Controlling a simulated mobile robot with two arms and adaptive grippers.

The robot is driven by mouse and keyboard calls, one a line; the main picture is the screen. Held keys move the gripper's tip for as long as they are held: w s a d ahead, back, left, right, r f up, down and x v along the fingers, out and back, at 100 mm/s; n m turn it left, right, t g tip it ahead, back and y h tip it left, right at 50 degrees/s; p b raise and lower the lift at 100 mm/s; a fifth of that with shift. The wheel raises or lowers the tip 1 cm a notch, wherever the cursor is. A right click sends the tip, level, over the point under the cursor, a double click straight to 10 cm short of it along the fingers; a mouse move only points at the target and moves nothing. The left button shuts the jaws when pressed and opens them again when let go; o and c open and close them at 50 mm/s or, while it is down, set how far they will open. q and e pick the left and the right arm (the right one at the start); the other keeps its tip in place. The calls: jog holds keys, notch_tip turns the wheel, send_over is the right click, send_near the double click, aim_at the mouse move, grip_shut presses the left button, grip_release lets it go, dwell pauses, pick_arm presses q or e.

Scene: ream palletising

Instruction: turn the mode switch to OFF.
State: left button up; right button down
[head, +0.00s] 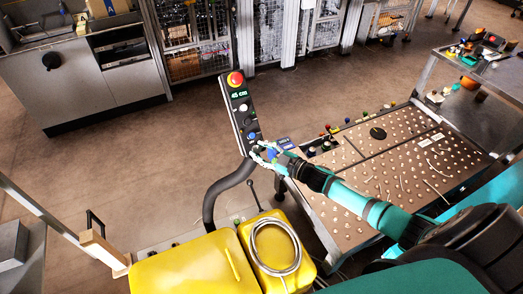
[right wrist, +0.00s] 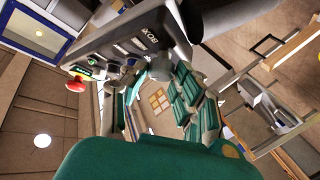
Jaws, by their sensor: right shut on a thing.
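The control panel (head: 240,112) is a dark slanted box on a curved black post, with a red emergency button (head: 235,79) at its top and a lit "45 cm" display. My right gripper (head: 264,151) is at the panel's lower end. In the right wrist view, the panel (right wrist: 130,35) hangs at the top, and the teal fingers of my right gripper (right wrist: 155,75) are shut around a grey round knob (right wrist: 159,67), apparently the mode switch. The fingers hide part of it, so I cannot read its setting. My left gripper is not in view.
Yellow cases (head: 190,268) with a coiled silver hose (head: 276,248) are below the panel's post. A perforated bench top (head: 385,165) with several small knobs along its edge stands to the right. A grey cabinet (head: 85,80) is at the back left. The brown floor between is clear.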

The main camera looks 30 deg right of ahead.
jog(key=shift+n, duration=0.3)
jog(key=c, duration=1)
grip_release()
jog(key=v, duration=1.2)
jog(key=shift+d, duration=0.15)
